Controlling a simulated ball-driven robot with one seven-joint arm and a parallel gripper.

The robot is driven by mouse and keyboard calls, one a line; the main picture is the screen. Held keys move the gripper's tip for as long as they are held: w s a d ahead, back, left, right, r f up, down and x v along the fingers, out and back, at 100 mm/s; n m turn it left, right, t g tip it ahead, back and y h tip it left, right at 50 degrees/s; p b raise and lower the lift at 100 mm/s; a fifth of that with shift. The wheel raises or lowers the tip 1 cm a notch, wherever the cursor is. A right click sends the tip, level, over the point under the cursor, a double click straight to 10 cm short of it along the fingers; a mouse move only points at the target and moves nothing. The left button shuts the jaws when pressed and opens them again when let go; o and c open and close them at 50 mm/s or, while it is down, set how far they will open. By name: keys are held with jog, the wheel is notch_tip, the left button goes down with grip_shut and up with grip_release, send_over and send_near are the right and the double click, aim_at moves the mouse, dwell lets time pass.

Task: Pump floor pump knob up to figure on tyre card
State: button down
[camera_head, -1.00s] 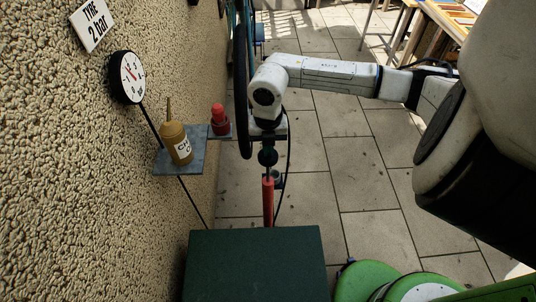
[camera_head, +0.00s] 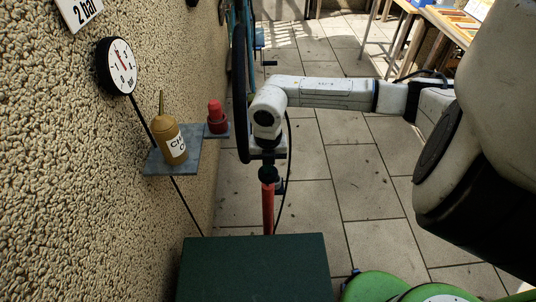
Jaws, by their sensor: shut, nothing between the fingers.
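The floor pump has a red barrel (camera_head: 268,208) and a dark knob (camera_head: 268,173) on top, low in the centre of the head view. Little rod shows between knob and barrel. My gripper (camera_head: 268,160) points down just above the knob, shut and empty; its fingertips are mostly hidden, and I cannot tell whether they touch the knob. The round white gauge (camera_head: 122,66) hangs on the wall at left with a red needle pointing up and left; its exact reading is too small to tell. The tyre card (camera_head: 78,12), cut off at the top, shows "2 bar".
A wall shelf (camera_head: 190,160) holds a tan bottle (camera_head: 171,138); a smaller ledge holds a red bottle (camera_head: 216,116). A dark tyre (camera_head: 240,90) hangs left of my gripper. A dark green box (camera_head: 255,268) stands in front. Paving is clear right of the pump.

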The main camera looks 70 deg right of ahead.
jog(key=shift+f+b, duration=0.35)
jog(key=shift+f, duration=0.3)
jog(key=shift+r, duration=0.2)
jog(key=shift+r+p, duration=2.75)
jog(key=shift+r, duration=1)
jog(key=shift+r+p, duration=0.65)
jog(key=shift+r, duration=0.25)
jog(key=shift+r, duration=0.1)
notch_tip(320, 180, up, 7)
jog(key=p, duration=0.4)
